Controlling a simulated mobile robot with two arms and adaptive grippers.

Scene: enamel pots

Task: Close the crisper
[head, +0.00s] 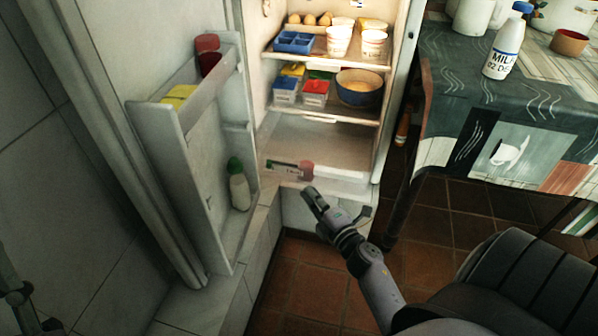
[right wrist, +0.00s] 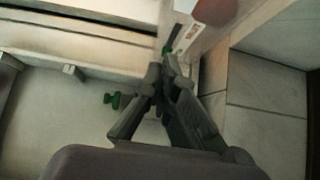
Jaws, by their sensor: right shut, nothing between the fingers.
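The crisper (head: 335,182) is a clear drawer at the bottom of the open fridge. Its front stands out past the shelf edge above. A small labelled pack (head: 286,167) and a pinkish-red item (head: 306,170) show in or behind it. My right gripper (head: 313,193) is shut and empty, just in front of the crisper's lower front; whether it touches cannot be told. In the right wrist view its fingers (right wrist: 163,75) meet close to the label and the red item. A dark jointed part at the lower left edge seems to be my left gripper (head: 15,296); its jaws are unclear.
The fridge door (head: 165,150) is swung open at left, with a green-capped bottle (head: 238,188) in its lower bin. Shelves above hold tubs, eggs and a bowl (head: 359,90). A cloth-covered table (head: 470,110) with a milk bottle (head: 504,45) and a dark chair (head: 535,270) stand at right.

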